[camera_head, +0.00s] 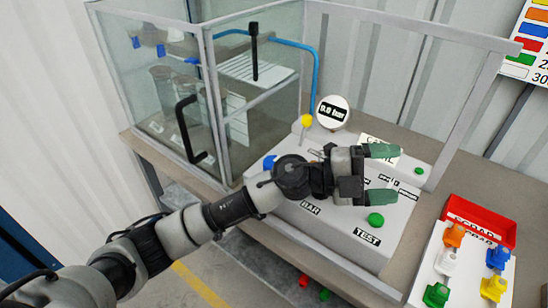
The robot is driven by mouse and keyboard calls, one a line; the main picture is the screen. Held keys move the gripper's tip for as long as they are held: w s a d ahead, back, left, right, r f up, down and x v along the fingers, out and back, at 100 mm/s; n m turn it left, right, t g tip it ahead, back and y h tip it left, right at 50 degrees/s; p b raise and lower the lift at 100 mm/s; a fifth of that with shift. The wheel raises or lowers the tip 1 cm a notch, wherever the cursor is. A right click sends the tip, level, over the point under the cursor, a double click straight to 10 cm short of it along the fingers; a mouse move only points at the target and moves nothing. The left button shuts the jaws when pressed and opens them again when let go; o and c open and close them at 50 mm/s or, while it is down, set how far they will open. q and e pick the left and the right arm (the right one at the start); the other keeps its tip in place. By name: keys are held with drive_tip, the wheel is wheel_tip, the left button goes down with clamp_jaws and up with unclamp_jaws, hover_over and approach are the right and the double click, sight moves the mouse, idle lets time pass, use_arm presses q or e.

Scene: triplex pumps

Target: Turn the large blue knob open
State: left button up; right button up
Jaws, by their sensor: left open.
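A blue knob (269,162) shows on the light grey console (330,238), just left of my left wrist, which partly hides it. I cannot tell for sure whether it is the large one. My left gripper (380,174) has green fingertips and points right over the console, to the right of that knob. Its jaws are open, with nothing seen between them. A smaller blue knob (497,257) sits on the white panel at the right. My right gripper is not in view.
A glass tank (160,95) with a black handle stands at the left. The console carries a yellow knob (306,121), a round gauge (332,112) reading 0.0 bar and a green knob (375,219). A red tray (480,221) tops the right panel.

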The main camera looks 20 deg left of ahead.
use_arm(q)
wheel_tip(320, 180, down, 2)
drive_tip(key=w+m+g+y, duration=0.1)
drive_tip(key=m+g+y, duration=0.2)
drive_tip(key=m+y, duration=0.1)
drive_tip(key=n+y, duration=0.3)
drive_tip(key=y, duration=1.3)
hover_over(274, 160)
wheel_tip(274, 160, down, 9)
drive_tip(key=shift+a+r+p, duration=0.1)
drive_tip(key=shift+r+p, duration=0.1)
drive_tip(key=shift+p, duration=0.8)
drive_tip(key=shift+f, duration=0.6)
drive_tip(key=shift+m, duration=0.3)
drive_tip(key=c, duration=0.9)
